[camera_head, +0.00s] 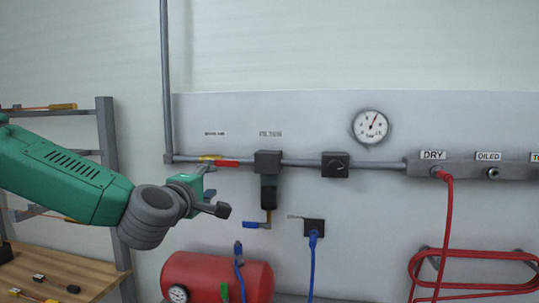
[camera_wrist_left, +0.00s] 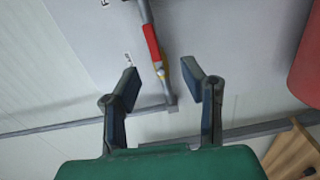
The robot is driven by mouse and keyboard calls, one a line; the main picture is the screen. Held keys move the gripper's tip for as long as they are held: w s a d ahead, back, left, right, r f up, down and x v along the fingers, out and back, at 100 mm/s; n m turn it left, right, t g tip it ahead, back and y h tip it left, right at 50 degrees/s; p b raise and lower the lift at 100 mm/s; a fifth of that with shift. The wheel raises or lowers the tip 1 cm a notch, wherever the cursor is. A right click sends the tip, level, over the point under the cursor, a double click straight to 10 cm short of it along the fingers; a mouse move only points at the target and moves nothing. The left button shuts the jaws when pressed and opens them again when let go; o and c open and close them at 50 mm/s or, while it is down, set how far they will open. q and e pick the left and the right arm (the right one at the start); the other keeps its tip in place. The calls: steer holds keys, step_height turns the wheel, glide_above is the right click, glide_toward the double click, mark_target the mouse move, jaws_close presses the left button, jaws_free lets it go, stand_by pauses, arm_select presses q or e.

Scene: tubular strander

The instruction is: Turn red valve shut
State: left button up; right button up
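The red valve handle (camera_head: 225,163) lies along the grey horizontal pipe on the wall panel, with a yellow part at its left end. My left gripper (camera_head: 214,190) is in front of the panel, just below and left of the handle's red end in the picture. In the left wrist view the gripper (camera_wrist_left: 160,83) is open and empty, its two fingers spread. There the red handle (camera_wrist_left: 152,42) shows beyond the fingertips, and its yellow part appears in the gap between them. I see no contact with the handle. My right gripper is out of view.
Right of the valve, a black filter (camera_head: 268,180) hangs from the pipe with a blue lever (camera_head: 256,225) below. A gauge (camera_head: 370,126) is higher up. A red tank (camera_head: 215,275) stands below. A shelf and wooden bench (camera_head: 70,272) are at left.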

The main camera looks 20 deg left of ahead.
arm_select(q)
steer(key=r, duration=0.2)
glide_toward(227, 165)
steer(key=w+a, duration=0.1)
steer(key=w, duration=0.1)
steer(key=x, duration=0.2)
steer(key=p+x, duration=0.1)
steer(key=x, duration=0.2)
steer(key=d+p+x, duration=0.1)
steer(key=x, duration=0.1)
steer(key=shift+w+a+r, duration=0.1)
steer(key=shift+w+r, duration=0.05)
steer(key=shift+w, duration=0.1)
steer(key=shift+w+a, duration=0.15)
steer(key=shift+w, duration=0.15)
steer(key=shift+w+a, duration=0.15)
steer(key=shift+a, duration=0.35)
steer(key=shift+d, duration=0.15)
jaws_close()
steer(key=shift+d+f, duration=0.1)
steer(key=shift+f, duration=0.1)
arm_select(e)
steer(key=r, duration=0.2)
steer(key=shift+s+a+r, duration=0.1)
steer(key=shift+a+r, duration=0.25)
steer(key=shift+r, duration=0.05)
